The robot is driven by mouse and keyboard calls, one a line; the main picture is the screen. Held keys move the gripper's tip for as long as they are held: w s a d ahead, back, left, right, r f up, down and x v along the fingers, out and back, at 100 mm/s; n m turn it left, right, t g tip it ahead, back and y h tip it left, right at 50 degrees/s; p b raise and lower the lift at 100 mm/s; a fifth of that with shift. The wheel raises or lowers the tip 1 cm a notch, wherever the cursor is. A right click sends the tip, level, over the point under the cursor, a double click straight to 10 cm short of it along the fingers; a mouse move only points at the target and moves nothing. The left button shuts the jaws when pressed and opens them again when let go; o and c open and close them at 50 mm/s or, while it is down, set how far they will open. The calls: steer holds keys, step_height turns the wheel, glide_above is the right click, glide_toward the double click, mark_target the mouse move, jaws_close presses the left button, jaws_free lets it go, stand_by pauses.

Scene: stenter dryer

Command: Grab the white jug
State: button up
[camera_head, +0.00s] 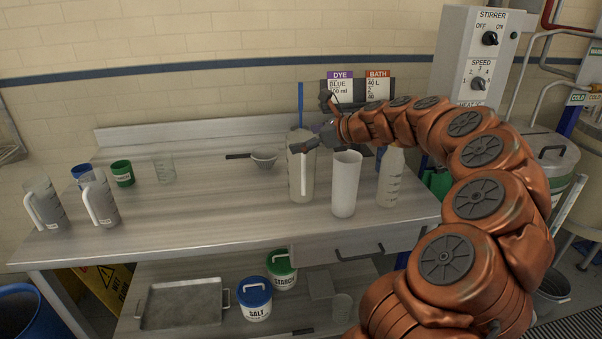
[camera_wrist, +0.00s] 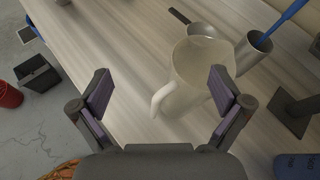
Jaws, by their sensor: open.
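A white jug (camera_head: 300,178) with a handle and side marks stands upright on the steel bench, right of centre. In the wrist view the jug (camera_wrist: 195,75) is seen from above, its handle (camera_wrist: 160,98) pointing down-left toward my gripper. My gripper (camera_head: 312,140) is beside the top of the jug in the head view and hides part of its rim. In the wrist view my gripper (camera_wrist: 161,92) is open, one finger on each side of the handle area, with nothing held. I cannot tell whether a finger touches the jug.
A tall white cylinder (camera_head: 346,185) and a marked bottle (camera_head: 390,178) stand close at the jug's right. A handled strainer or pan (camera_head: 264,160) lies to its left. Two grey jugs (camera_head: 44,204) (camera_head: 100,198) stand at far left. The bench (camera_head: 200,205) is clear between.

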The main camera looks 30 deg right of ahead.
steer(key=d+f+m+t+h, duration=0.1)
steer(key=d+m, duration=0.2)
steer(key=d, duration=0.3)
steer(key=shift+p+x, duration=1)
steer(key=shift+x, duration=2.95)
steer(key=c, duration=1.2)
